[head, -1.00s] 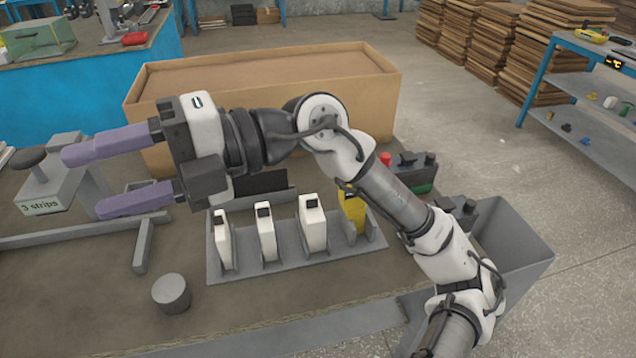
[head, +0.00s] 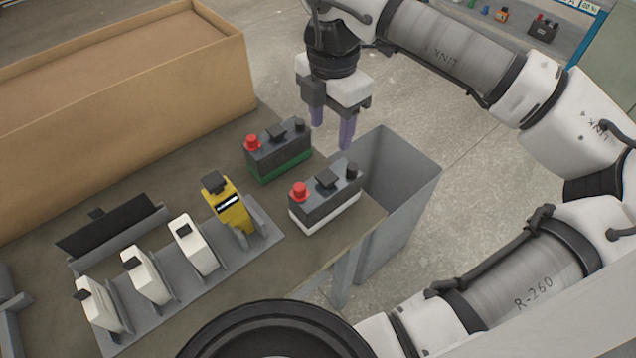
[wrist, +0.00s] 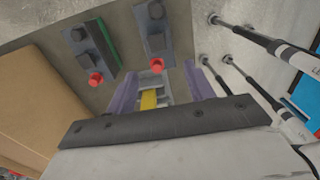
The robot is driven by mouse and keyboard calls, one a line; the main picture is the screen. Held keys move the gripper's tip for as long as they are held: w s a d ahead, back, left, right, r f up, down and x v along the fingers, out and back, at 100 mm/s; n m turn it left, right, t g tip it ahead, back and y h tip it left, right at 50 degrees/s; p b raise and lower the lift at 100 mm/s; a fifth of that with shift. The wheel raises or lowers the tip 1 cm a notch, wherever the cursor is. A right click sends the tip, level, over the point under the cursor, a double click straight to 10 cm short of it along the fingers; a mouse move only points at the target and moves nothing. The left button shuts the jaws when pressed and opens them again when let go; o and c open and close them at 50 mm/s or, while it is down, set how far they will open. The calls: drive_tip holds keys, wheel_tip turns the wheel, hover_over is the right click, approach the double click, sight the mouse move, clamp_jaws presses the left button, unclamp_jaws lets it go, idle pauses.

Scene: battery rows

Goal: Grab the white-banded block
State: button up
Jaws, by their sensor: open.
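The white-banded block (head: 325,198) is dark grey with a white lower band, a red knob and a black knob. It stands upright on the table near its right edge, beside a grey bin. In the wrist view the dark block on the right (wrist: 155,38) appears to be the same one; its band is not clear there. My gripper (head: 332,128) is open and empty, fingers pointing down, above and beyond the block in the head view and apart from it. Its purple fingers also show in the wrist view (wrist: 162,88).
A green-banded block (head: 278,152) stands close by on the left. The grey bin (head: 408,205) is at the table's right edge. A rack (head: 262,243) holds white units and a yellow unit (head: 228,207). A large cardboard box (head: 120,95) stands behind.

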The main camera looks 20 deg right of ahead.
drive_tip(key=p, duration=0.1)
hover_over(326, 176)
drive_tip(key=f, duration=0.5)
drive_tip(key=s+f, duration=0.1)
drive_tip(key=f, duration=0.2)
drive_tip(key=shift+w+f+p, duration=0.25)
drive_tip(key=shift+f+p, duration=0.35)
drive_tip(key=shift+f, duration=0.75)
drive_tip(key=shift+w+f+p, duration=0.2)
drive_tip(key=shift+f+p, duration=0.35)
drive_tip(key=shift+f, duration=0.8)
drive_tip(key=shift+c, duration=0.3)
clamp_jaws()
drive_tip(key=shift+d+r, duration=0.1)
drive_tip(key=shift+r, duration=0.05)
